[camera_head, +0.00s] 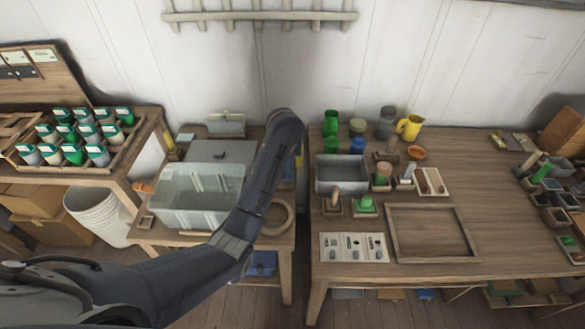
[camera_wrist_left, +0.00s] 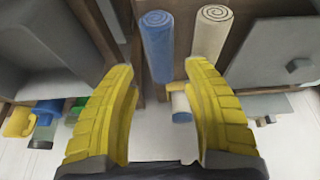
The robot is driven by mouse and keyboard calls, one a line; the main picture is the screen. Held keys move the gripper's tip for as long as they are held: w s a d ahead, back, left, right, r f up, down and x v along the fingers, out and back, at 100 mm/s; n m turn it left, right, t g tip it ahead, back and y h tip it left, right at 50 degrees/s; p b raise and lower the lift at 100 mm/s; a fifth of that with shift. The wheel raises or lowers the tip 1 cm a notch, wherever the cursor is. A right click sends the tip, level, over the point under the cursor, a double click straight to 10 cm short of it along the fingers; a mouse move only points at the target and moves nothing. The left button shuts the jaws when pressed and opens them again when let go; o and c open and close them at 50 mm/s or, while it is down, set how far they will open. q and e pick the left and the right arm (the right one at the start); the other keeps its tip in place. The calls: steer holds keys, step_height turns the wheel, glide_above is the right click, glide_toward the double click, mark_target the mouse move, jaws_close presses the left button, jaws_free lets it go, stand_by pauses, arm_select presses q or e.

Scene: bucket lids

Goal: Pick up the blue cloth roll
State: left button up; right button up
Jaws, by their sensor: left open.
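The blue cloth roll (camera_wrist_left: 157,45) shows in the left wrist view, upper middle, its long side running down the picture. My left gripper (camera_wrist_left: 160,74) has yellow fingers spread apart, with the blue roll's lower end showing between the tips. Nothing is held. A cream roll (camera_wrist_left: 211,38) with a spiral end lies just right of the blue roll, its lower part close to the right fingertip. In the head view my left arm reaches up over the small table and hides most of the area around the gripper. My right gripper is not in view.
A translucent bin (camera_head: 198,205) stands left of my arm. A large wooden table (camera_head: 490,215) stands at right with a grey tray (camera_head: 341,176), an empty frame (camera_head: 432,261) and a yellow jug (camera_head: 408,127). A grey box (camera_wrist_left: 265,60) borders the rolls in the wrist view.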

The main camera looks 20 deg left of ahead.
mark_target(288, 167)
arm_select(q)
steer(key=shift+x, duration=3.6)
steer(key=shift+c, duration=0.6)
steer(key=c, duration=0.8)
